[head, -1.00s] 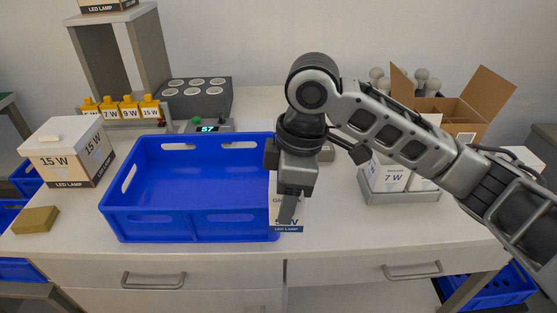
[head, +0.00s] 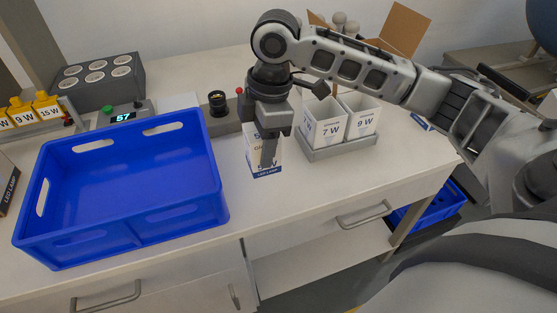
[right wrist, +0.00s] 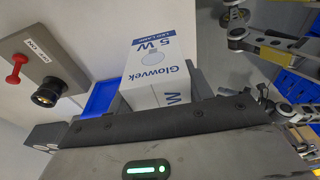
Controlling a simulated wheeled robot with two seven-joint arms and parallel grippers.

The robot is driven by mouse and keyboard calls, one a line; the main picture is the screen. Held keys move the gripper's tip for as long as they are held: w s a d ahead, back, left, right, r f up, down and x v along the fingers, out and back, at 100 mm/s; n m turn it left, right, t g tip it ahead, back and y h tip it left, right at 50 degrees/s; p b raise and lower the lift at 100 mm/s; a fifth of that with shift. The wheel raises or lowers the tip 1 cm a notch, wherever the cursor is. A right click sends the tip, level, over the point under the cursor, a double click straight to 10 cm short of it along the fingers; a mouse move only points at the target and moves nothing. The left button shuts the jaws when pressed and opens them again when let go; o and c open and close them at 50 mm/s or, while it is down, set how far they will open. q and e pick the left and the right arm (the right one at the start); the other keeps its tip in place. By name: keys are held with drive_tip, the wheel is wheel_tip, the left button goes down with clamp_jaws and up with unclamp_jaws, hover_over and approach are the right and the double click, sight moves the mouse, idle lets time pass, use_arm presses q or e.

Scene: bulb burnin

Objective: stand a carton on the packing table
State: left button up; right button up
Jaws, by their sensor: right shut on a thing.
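My right gripper (head: 268,150) points down and is shut on a white carton (head: 277,157) with a blue band along its bottom. The carton is upright, over the white packing table (head: 310,185), right of the blue crate. I cannot tell whether its base touches the tabletop. In the right wrist view the carton (right wrist: 158,60) reads "Glowvek 5 W" and sits beyond the gripper's dark edge. The finger hides part of its front in the head view. My left gripper does not show in the head view.
A blue crate (head: 125,233) stands empty on the left. A grey tray (head: 345,147) holds 7 W and 9 W cartons on the right. A grey unit (head: 222,120) with a dark socket and red lever is behind the carton. The table front is clear between crate and tray.

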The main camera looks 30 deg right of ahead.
drive_tip(key=d+f, duration=0.1)
drive_tip(key=f, duration=0.1)
drive_tip(key=d+f, duration=0.1)
drive_tip(key=f, duration=0.1)
drive_tip(key=shift+w+d, duration=0.15)
drive_tip(key=shift+d, duration=0.25)
drive_tip(key=shift+d+f, duration=0.9)
drive_tip(key=shift+f, duration=0.1)
wheel_tip(320, 180, down, 2)
drive_tip(key=shift+a+f, duration=0.15)
drive_tip(key=shift+f, duration=0.15)
drive_tip(key=shift+f, duration=0.1)
drive_tip(key=o, duration=1)
drive_tip(key=shift+d+r, duration=0.3)
drive_tip(key=shift+r, duration=1.7)
drive_tip(key=shift+d+r, duration=0.25)
drive_tip(key=shift+r, duration=1.8)
drive_tip(key=shift+d+r, duration=0.3)
drive_tip(key=shift+r, duration=1.7)
